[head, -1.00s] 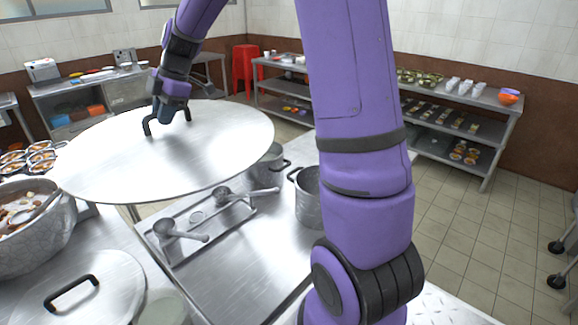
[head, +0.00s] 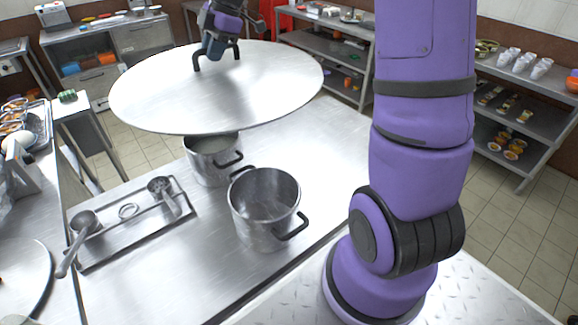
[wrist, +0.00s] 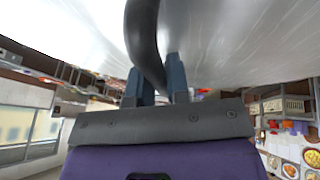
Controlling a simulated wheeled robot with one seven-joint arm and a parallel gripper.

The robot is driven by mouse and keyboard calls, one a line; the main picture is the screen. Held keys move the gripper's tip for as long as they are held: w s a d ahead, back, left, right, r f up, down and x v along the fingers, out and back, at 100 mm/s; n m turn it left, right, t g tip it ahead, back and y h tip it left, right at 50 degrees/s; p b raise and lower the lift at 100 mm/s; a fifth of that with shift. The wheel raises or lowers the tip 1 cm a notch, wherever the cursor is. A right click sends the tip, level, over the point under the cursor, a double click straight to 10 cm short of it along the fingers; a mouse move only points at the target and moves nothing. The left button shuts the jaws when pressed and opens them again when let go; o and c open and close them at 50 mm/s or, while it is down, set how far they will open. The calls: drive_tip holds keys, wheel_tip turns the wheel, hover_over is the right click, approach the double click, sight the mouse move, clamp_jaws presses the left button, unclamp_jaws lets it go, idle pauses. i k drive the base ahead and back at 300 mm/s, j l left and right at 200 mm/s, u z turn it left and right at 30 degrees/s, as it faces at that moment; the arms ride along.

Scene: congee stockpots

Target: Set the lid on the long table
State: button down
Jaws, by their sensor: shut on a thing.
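The lid (head: 215,95) is a large, flat silver disc with a dark arched handle, held roughly level in the air in the head view. My gripper (head: 216,58) is above it, shut on the lid's handle. In the wrist view the dark handle (wrist: 146,40) passes between my two blue-grey fingers (wrist: 158,82), and the lid's metal face (wrist: 230,40) fills the top. The long table (head: 325,150) is a steel surface below the lid; the lid hides part of its far side.
Two steel pots, a nearer open one (head: 264,208) and one partly under the lid (head: 212,160), stand on the table. A tray (head: 130,238) with ladles lies at its left. Bare steel shows right of the pots. Another lid (head: 20,278) is at lower left.

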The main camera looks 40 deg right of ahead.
sight(329, 143)
drive_tip(key=l, duration=2.25)
